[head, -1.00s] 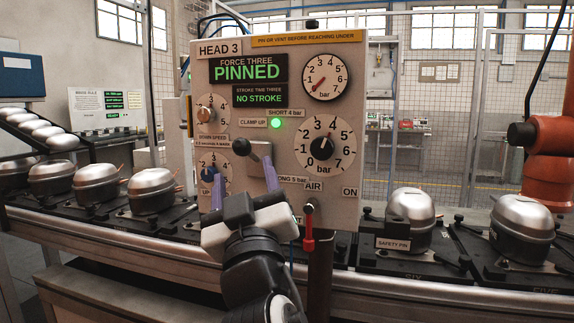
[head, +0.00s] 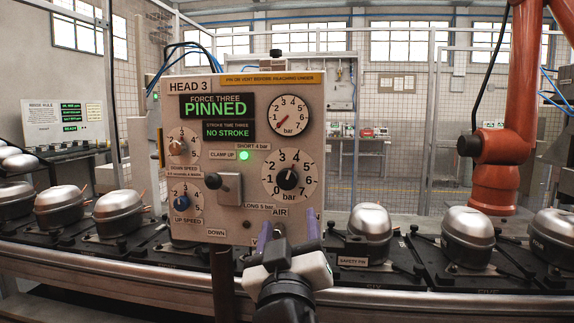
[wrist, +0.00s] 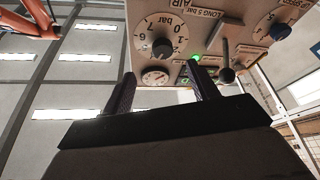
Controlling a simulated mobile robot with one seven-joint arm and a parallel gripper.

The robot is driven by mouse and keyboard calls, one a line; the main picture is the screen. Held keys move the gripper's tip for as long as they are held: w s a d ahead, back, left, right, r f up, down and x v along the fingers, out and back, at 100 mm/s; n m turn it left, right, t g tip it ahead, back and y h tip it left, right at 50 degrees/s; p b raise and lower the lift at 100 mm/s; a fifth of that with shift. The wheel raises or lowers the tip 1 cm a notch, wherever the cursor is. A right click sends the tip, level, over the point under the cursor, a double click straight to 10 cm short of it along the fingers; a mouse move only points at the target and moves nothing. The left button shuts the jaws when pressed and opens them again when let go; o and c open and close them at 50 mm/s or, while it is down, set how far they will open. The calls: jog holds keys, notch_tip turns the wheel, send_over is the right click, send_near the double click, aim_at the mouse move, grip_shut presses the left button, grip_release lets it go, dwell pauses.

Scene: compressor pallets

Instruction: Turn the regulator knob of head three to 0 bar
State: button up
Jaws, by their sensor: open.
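The head three panel (head: 240,84) faces me. Its regulator knob (head: 287,179) is black, on a round white dial marked 0 to 7 bar; its white mark points up and slightly right, near 4. In the wrist view the knob (wrist: 162,48) shows beyond and between the fingertips, apart from them. My gripper (head: 289,230) is open and empty, its two purple fingers pointing at the panel just below the dial. In the wrist view my gripper (wrist: 161,80) spans about the dial's width. The AIR valve below the dial is mostly hidden behind the gripper.
A lever (head: 229,187) sticks out left of the dial, with the up-speed knob (head: 181,200) beyond it. A pressure gauge (head: 290,115) sits above, its red needle low. A green lamp (head: 244,156) is lit. Compressors on a conveyor (head: 420,283) stand on both sides.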

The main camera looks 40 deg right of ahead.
aim_at(287, 183)
jog(key=shift+w+d+r+p, duration=0.15)
jog(key=shift+r+p, duration=0.15)
jog(key=shift+p, duration=0.8)
jog(key=shift+w+a+r+p, duration=0.1)
jog(key=shift+r+p, duration=0.2)
jog(key=shift+p, duration=0.8)
jog(key=p+x, duration=1)
jog(key=x, duration=0.1)
jog(key=shift+w+f+p, duration=0.1)
jog(key=shift+w+p, duration=0.05)
jog(key=shift+p, duration=0.2)
jog(key=c, duration=1)
